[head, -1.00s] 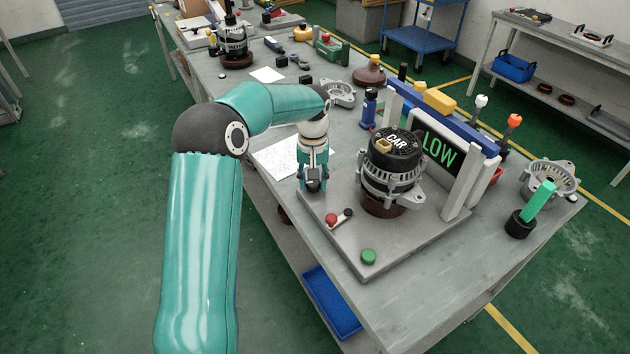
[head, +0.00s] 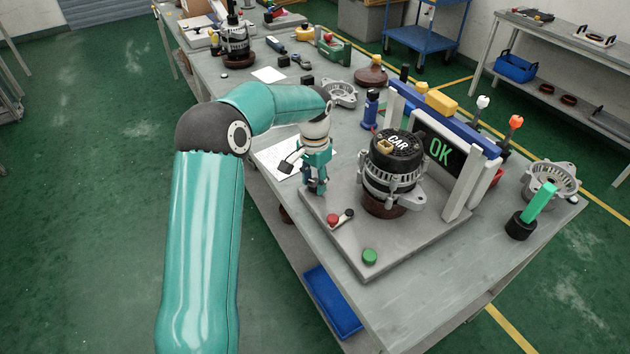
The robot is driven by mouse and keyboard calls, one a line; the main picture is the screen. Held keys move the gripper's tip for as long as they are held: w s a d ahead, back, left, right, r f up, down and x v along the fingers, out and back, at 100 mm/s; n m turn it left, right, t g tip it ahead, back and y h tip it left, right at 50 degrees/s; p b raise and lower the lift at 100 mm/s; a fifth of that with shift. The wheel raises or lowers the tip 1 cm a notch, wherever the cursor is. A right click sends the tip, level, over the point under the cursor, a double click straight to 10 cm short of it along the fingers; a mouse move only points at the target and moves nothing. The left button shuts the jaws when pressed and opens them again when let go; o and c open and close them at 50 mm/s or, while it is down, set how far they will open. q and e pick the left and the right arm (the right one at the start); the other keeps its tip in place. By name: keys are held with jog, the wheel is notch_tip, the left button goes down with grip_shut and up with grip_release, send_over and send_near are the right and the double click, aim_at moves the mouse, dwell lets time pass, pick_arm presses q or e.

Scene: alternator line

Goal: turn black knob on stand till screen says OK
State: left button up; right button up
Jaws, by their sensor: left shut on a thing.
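The stand (head: 385,250) is a grey plate on the bench, with an upright frame at its right. The screen (head: 440,151) in that frame reads OK in green. A black alternator (head: 392,172) marked CAR sits upright on the stand before the screen. My left gripper (head: 318,188) points down at the stand's left back corner and is shut on the black knob, which its fingers hide almost wholly. My right gripper is not in view.
A red button (head: 333,219) with a small black part beside it and a green button (head: 369,256) are on the stand's front. A blue bottle (head: 370,108) stands behind. A green-handled tool (head: 538,204) stands at the right. The bench's front right is clear.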

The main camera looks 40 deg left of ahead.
aim_at(315, 182)
pick_arm(q)
jog(key=shift+w, duration=0.1)
dwell(0.4)
jog(key=o, duration=1.1)
jog(key=shift+o, duration=0.2)
jog(key=shift+r, duration=0.1)
notch_tip(315, 182, up, 12)
